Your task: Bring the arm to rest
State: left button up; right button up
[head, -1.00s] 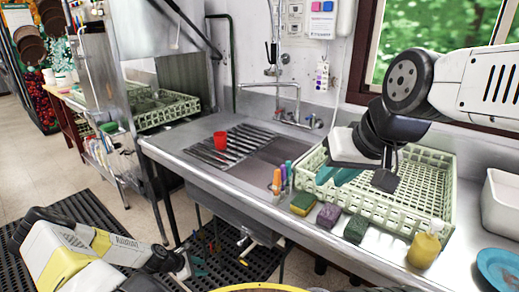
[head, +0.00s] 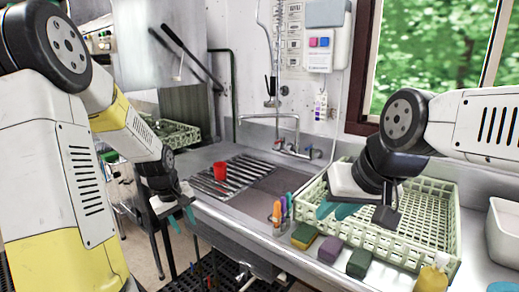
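My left gripper (head: 182,218) hangs in front of the sink counter's left front edge, its teal fingertips pointing down with a small gap between them. It holds nothing that I can see. My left arm fills the left side of the view, with a bent elbow. My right gripper (head: 337,211) is over the near left part of the pale green dish rack (head: 425,215). Its teal fingertips stand apart, with nothing visible between them. My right arm comes in from the right edge.
A red cup (head: 220,171) stands on the ribbed drainboard (head: 240,172). Colored markers (head: 282,210), sponges (head: 330,249) and a yellow soap bottle (head: 433,275) line the counter front. A white tub (head: 503,230) is at right. A faucet (head: 290,140) rises behind the sink.

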pick_arm(q)
jog(key=s+d+r+m+t, duration=0.1)
jog(key=s+d+r+m, duration=0.1)
jog(key=s+r, duration=0.4)
jog(key=s+d+r+m+t, duration=0.1)
jog(key=s+d+r+m, duration=0.2)
jog(key=s+r, duration=0.3)
jog(key=s+d+r+m+t+h, duration=0.1)
jog(key=s+d+r+m, duration=0.1)
jog(key=s+r, duration=0.5)
jog(key=shift+s+d+m, duration=0.3)
jog(key=shift+s+d, duration=0.55)
jog(key=shift+s, duration=0.05)
jog(key=shift+w, duration=0.1)
